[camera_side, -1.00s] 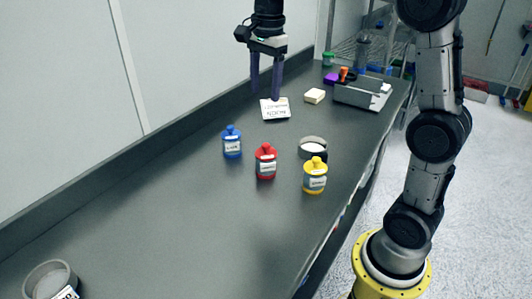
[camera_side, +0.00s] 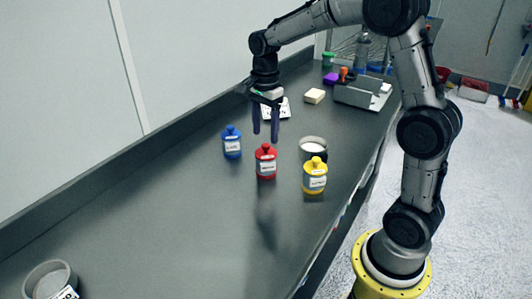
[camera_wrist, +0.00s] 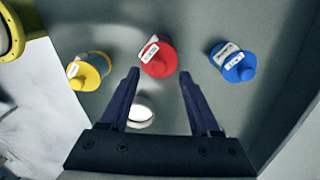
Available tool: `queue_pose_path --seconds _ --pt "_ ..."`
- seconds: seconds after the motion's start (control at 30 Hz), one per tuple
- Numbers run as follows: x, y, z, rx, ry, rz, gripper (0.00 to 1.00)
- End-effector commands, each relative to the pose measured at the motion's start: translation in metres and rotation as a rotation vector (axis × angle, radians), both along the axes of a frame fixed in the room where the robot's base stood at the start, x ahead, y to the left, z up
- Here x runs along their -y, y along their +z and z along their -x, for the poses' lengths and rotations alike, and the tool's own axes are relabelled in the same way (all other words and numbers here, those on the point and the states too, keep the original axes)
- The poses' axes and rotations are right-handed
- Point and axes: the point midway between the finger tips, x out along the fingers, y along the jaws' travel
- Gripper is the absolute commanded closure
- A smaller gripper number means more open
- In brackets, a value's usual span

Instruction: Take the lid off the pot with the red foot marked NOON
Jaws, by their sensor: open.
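A red pot (camera_side: 266,168) with a knobbed red lid (camera_side: 265,152) and a white label stands upright on the dark counter, between a blue pot (camera_side: 232,145) and a yellow pot (camera_side: 315,180). The label writing is too small to read. My gripper (camera_side: 266,138) is open and empty, pointing down just above the red pot's lid in the side view. In the wrist view the red pot (camera_wrist: 158,59) lies ahead of the gap between the fingertips (camera_wrist: 160,75), with the yellow pot (camera_wrist: 84,74) left and the blue pot (camera_wrist: 233,62) right.
A round dish with white contents (camera_side: 313,147) stands behind the yellow pot. A white label card (camera_side: 282,108), a cream block (camera_side: 315,96) and a grey tray (camera_side: 362,94) lie farther back. A grey sieve-like bowl (camera_side: 48,280) is at front left. The counter between is clear.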

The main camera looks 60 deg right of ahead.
Motion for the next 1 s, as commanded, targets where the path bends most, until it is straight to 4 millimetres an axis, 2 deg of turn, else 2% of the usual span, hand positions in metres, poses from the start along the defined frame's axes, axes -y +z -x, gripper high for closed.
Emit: queue_pose_path --seconds 0.1,0.23,0.53,0.87,0.9,1.0 --pt "0.001 -0.020 0.002 -0.005 0.000 -0.001 0.36" --pt "0.001 -0.033 0.002 -0.003 0.000 0.000 0.36" --pt "0.001 -0.037 0.001 0.000 0.000 0.000 0.36" --pt "0.001 -0.037 0.001 0.000 0.000 0.000 0.96" --pt "0.001 -0.037 0.001 0.000 0.000 0.000 1.00" --pt "0.001 -0.037 0.001 0.000 0.000 0.000 1.00"
